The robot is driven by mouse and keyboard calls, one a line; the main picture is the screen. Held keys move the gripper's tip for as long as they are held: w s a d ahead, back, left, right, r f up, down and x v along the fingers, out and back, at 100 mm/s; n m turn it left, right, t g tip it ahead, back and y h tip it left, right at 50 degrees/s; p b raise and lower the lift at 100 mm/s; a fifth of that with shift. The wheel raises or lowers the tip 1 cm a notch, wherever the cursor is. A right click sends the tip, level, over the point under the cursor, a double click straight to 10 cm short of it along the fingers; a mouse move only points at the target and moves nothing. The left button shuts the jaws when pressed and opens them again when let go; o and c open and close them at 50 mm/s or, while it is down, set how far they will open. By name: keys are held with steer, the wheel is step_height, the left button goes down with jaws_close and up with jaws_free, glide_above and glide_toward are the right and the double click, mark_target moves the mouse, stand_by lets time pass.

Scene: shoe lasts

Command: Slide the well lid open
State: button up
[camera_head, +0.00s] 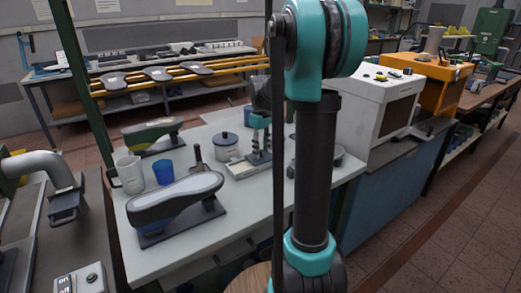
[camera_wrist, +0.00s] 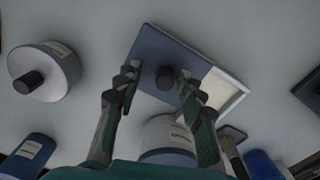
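The well lid (camera_wrist: 155,50) is a flat blue-grey panel with a dark round knob (camera_wrist: 165,78). It covers the left and middle of a shallow white-rimmed well (camera_wrist: 236,100); a pale cream strip shows uncovered at the right. My gripper (camera_wrist: 157,82) is open, with one green-and-dark finger on either side of the knob and a gap visible on both sides. In the head view my gripper (camera_head: 260,150) points down over the white well (camera_head: 240,171) on the table; the lid is mostly hidden there.
A blue cup (camera_head: 163,172), a white jug (camera_head: 130,175) and a grey shoe last (camera_head: 175,198) stand farther left. The table's front (camera_head: 245,215) is clear.

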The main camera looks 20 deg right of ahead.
mark_target(261, 150)
step_height(261, 150, up, 12)
stand_by(0.7)
steer(key=shift+s, duration=0.1)
